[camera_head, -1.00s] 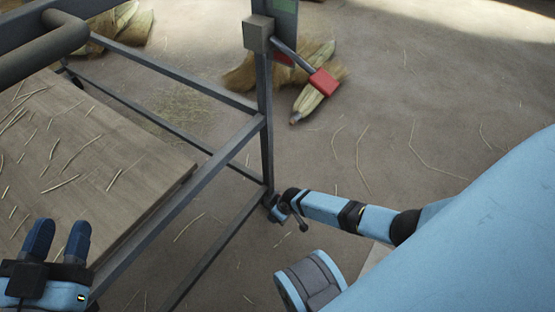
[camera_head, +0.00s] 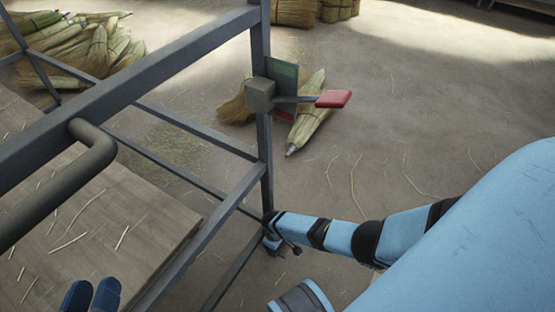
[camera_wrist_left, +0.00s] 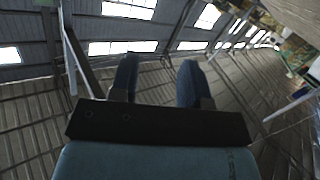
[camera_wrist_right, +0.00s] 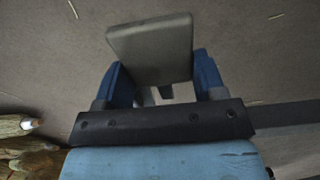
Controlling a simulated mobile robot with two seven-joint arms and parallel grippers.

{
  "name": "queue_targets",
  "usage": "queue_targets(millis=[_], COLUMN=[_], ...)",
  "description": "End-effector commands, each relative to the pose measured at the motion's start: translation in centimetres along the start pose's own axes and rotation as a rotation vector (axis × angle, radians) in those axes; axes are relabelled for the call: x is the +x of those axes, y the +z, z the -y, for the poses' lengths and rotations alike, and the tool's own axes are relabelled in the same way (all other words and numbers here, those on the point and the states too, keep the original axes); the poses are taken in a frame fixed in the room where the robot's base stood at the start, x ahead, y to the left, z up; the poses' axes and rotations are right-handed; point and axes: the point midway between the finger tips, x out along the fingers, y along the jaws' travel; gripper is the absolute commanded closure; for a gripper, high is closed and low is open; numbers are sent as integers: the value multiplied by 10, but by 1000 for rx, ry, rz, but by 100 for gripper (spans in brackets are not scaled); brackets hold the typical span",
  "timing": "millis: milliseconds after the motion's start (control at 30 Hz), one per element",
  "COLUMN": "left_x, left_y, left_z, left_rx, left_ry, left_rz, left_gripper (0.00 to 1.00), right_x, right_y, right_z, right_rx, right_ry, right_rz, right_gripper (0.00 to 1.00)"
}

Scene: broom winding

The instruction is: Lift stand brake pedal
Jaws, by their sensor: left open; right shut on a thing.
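The stand is a dark metal frame (camera_head: 262,150) with an upright post. At its foot, my right gripper (camera_head: 272,238) reaches in from the right. In the right wrist view, my right gripper (camera_wrist_right: 155,85) is shut on a flat grey plate, apparently the brake pedal (camera_wrist_right: 150,48); in the head view the pedal is mostly hidden by the gripper. A lever with a red end (camera_head: 335,98) sticks out rightward from a grey box (camera_head: 260,95) on the post. My left gripper (camera_head: 92,293) is open and empty at the lower left; its spread fingers also show in the left wrist view (camera_wrist_left: 157,82).
A thick curved bar (camera_head: 97,150) and a wooden board (camera_head: 100,225) with straw lie on the left. Broom heads (camera_head: 80,45) are heaped at the back left; another broom (camera_head: 308,115) lies behind the post. The floor (camera_head: 430,110) at right is mostly clear, with loose straws.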

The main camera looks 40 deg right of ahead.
Motion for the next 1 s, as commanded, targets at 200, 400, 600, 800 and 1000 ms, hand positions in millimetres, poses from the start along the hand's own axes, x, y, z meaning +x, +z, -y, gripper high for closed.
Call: queue_targets(millis=[200,400,600,800,1000], left_x=[0,0,-1,-6,-14], left_y=[0,0,-13,-54,-90], left_z=[0,0,-2,-8,-14], left_rx=[1,2,4,3,11], left_ry=[0,0,-2,-16,-27], left_rz=[1,2,-25,-151,-278], left_gripper=[57,57,57,57,57], right_x=[-1,0,-12,-54,-100], right_y=[-1,0,0,1,0], right_z=[0,0,0,0,0], right_rx=[0,0,0,1,0], right_ry=[-1,-1,-1,-1,-1], right_rz=[-3,-3,-4,-5,-5], right_gripper=[11,11,11,11,11])
